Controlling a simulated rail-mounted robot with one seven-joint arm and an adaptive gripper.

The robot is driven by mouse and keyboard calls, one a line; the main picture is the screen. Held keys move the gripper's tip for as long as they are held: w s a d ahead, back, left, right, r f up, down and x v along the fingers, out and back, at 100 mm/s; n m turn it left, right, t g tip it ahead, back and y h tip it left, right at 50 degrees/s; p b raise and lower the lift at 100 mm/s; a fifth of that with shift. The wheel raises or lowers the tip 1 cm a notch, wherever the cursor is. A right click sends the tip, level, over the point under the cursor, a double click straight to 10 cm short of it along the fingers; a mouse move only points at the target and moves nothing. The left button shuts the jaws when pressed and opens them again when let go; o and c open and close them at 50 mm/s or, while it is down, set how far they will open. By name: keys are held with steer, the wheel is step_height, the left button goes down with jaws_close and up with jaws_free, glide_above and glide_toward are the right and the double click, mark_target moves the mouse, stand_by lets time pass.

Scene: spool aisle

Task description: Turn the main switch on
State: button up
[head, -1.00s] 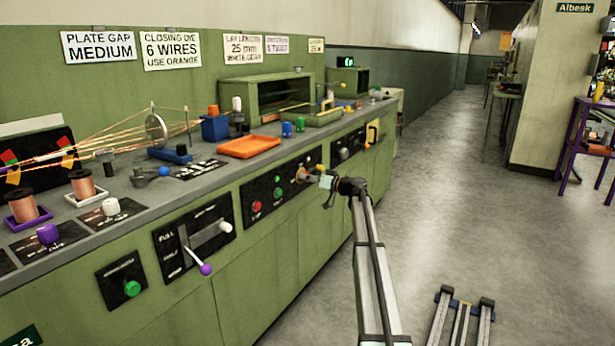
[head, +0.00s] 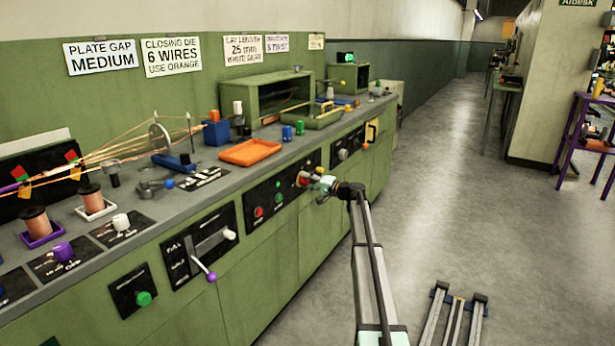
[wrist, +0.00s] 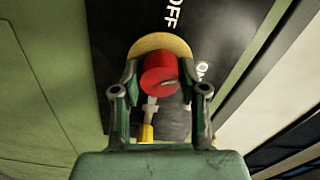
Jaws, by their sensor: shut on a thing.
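The main switch is a red knob (wrist: 160,75) on a yellow round base (wrist: 160,44), set in a black panel marked OFF and ON in the wrist view. In the head view the red knob (head: 303,178) shows on the front of the green console, partly hidden by my gripper (head: 318,184). My gripper (wrist: 160,82) has one finger on each side of the knob and is shut on it. A pale piece with a yellow end (wrist: 147,130) shows below the knob, between the fingers; I cannot tell how it is attached.
Red (head: 258,212) and green (head: 278,197) buttons sit left of the switch on the console front. A purple-tipped lever (head: 211,276) sticks out farther left. An orange tray (head: 250,152) lies on the console top. The grey floor (head: 430,210) to the right is open.

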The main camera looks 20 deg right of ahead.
steer(key=m+p, duration=0.3)
steer(key=m, duration=0.1)
steer(key=shift+w+r+m+p, duration=0.1)
steer(key=shift+m+p, duration=0.25)
steer(key=shift+m, duration=0.05)
stand_by(0.4)
steer(key=o, duration=1.1)
steer(key=shift+a, duration=0.1)
steer(key=shift+o, duration=0.2)
steer(key=v, duration=1.2)
